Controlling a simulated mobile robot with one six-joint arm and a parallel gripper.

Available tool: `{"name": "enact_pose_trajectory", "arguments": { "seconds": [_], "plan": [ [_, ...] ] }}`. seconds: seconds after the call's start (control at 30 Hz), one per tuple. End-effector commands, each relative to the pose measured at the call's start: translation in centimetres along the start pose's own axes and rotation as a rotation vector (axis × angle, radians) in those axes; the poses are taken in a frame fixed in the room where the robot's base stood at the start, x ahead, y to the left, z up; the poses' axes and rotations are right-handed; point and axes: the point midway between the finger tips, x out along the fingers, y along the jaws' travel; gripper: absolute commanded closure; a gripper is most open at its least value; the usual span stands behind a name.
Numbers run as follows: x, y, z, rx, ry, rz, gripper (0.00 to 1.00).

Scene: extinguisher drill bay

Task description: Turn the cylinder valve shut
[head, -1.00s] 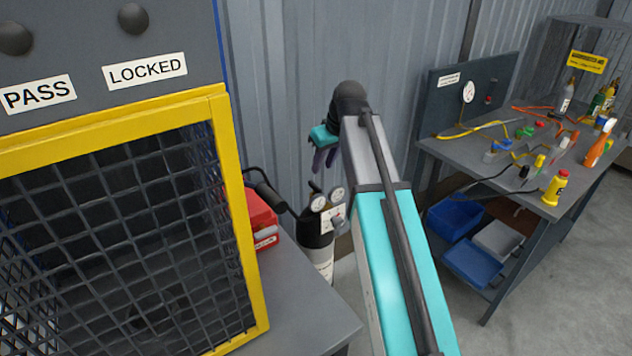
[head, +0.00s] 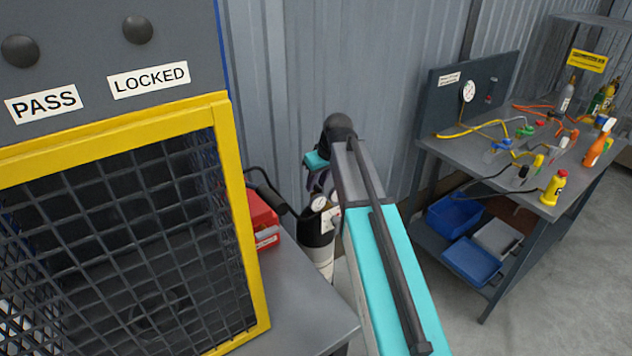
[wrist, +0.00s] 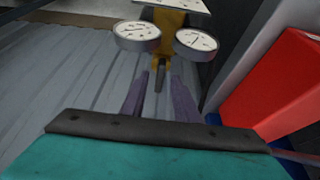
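The cylinder (head: 318,245), with a dark shoulder and pale body, stands behind the grey bench, partly hidden by my arm. One of its gauges (head: 318,203) shows in the head view. In the wrist view two round gauges (wrist: 138,36) (wrist: 197,45) flank a brass-coloured fitting (wrist: 169,20). A thin dark stem (wrist: 160,76) hangs from that fitting. My gripper (wrist: 161,80) is open, its two purple-grey fingers apart with the stem showing between their tips. Whether they touch it I cannot tell. In the head view my gripper (head: 318,182) is above the cylinder top. I cannot make out a valve handwheel.
A yellow-framed mesh cage (head: 222,200) stands close on the left. A red case (head: 262,217) lies beside the cylinder, and red also fills the right of the wrist view (wrist: 275,85). A corrugated wall (head: 300,60) is behind. A cluttered workbench (head: 470,150) stands right.

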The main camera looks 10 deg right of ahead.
Motion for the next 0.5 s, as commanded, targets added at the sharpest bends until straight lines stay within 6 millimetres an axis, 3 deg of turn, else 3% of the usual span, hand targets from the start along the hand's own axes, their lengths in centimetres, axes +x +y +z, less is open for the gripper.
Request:
{"name": "enact_pose_trajectory", "arguments": {
  "seconds": [0.37, 0.5],
  "plan": [
    [0.27, 0.03, 0.01, 0.0, 0.0, 0.0, 0.72],
    [0.26, 0.05, 0.02, 0.001, 0.0, 0.0, 0.95]
  ]
}}
